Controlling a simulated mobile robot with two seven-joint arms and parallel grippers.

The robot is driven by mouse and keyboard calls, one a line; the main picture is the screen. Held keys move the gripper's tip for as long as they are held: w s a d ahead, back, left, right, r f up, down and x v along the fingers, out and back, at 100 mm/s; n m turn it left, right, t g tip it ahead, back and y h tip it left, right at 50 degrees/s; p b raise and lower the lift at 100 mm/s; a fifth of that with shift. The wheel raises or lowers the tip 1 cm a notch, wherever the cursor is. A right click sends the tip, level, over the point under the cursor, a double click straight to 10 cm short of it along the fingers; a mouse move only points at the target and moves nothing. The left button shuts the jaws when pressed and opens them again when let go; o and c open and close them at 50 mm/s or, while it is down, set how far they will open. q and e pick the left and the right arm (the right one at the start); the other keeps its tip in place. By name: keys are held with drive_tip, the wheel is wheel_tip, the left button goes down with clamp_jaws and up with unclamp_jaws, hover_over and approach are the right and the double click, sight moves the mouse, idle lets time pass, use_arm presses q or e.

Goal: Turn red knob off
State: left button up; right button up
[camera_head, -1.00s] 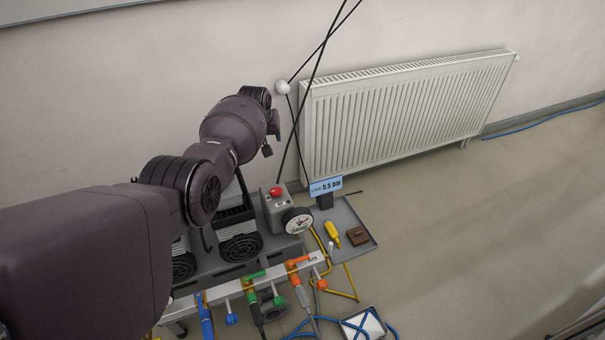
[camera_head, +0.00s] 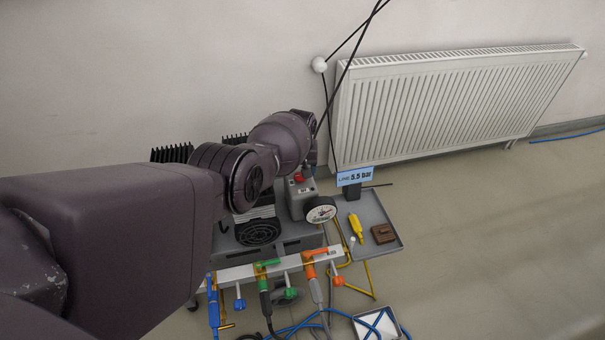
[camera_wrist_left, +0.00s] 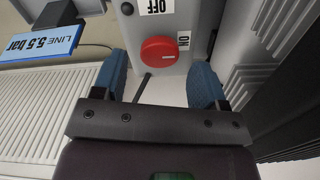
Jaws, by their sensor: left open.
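The red knob (camera_head: 298,177) sits on the top of a grey control box (camera_head: 301,204), partly behind my left wrist in the head view. In the left wrist view the round red knob (camera_wrist_left: 158,50) shows close up, between an OFF label (camera_wrist_left: 157,6) and an ON label (camera_wrist_left: 184,41). My left gripper (camera_wrist_left: 160,82) is open, its two blue fingers on either side of the knob in the picture, with nothing between them. Whether the fingers touch the knob I cannot tell. In the head view the fingers are hidden behind my wrist. My right gripper is out of view.
A round gauge (camera_head: 320,209) is on the box's right side. A blue LINE 5.5 bar sign (camera_head: 355,177) stands by a grey tray (camera_head: 394,222) holding a yellow tool (camera_head: 356,227) and a brown block (camera_head: 383,233). Coloured valves line the front. A white radiator (camera_head: 450,105) is behind.

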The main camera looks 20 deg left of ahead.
sight(301, 177)
use_arm(q)
drive_tip(key=shift+f+b, duration=0.3)
drive_tip(key=shift+f, duration=0.95)
drive_tip(key=shift+r, duration=0.1)
drive_tip(key=c, duration=0.9)
